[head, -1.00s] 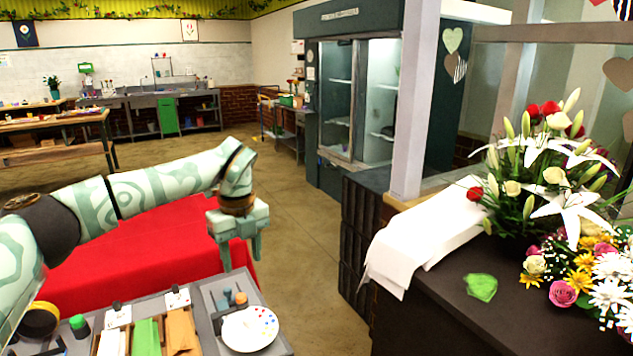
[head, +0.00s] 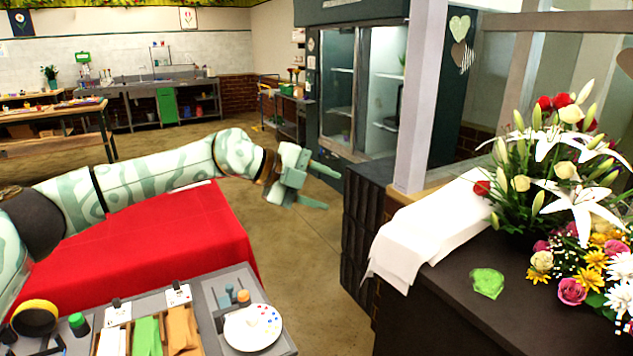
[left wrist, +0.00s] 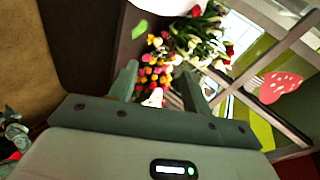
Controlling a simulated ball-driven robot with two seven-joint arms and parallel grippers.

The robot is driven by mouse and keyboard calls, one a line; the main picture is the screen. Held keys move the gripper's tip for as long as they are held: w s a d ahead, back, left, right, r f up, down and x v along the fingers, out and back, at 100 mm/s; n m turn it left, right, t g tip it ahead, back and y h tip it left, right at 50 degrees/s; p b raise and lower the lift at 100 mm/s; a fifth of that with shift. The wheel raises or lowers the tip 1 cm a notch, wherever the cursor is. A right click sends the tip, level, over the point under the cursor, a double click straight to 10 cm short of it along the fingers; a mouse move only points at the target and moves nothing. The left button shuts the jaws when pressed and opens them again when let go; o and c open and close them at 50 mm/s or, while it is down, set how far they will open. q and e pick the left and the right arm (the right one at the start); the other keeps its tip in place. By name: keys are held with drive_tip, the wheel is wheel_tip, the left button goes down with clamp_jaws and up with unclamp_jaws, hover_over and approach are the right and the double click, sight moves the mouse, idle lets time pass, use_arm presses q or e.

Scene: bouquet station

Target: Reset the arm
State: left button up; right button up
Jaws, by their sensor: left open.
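My left gripper (head: 322,187) is in the head view, left of centre, held in the air over the floor between the red table and the dark counter. Its two fingers are spread apart and point right, with nothing between them. The left wrist view also shows the open left gripper (left wrist: 160,88), with the flowers on the counter seen beyond its fingers. It touches nothing. My right gripper is in neither view.
A red-covered table (head: 150,240) lies under my left arm. A grey work table (head: 212,345) with a white palette (head: 250,335) is in front. A dark counter (head: 430,320) at right bears white paper (head: 425,235), a green piece (head: 487,282) and flower bouquets (head: 560,190). Open floor lies between.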

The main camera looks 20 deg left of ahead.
use_arm(q)
drive_tip(key=shift+w+d+r, duration=0.1)
drive_tip(key=shift+w+r, duration=0.05)
drive_tip(key=shift+r, duration=0.2)
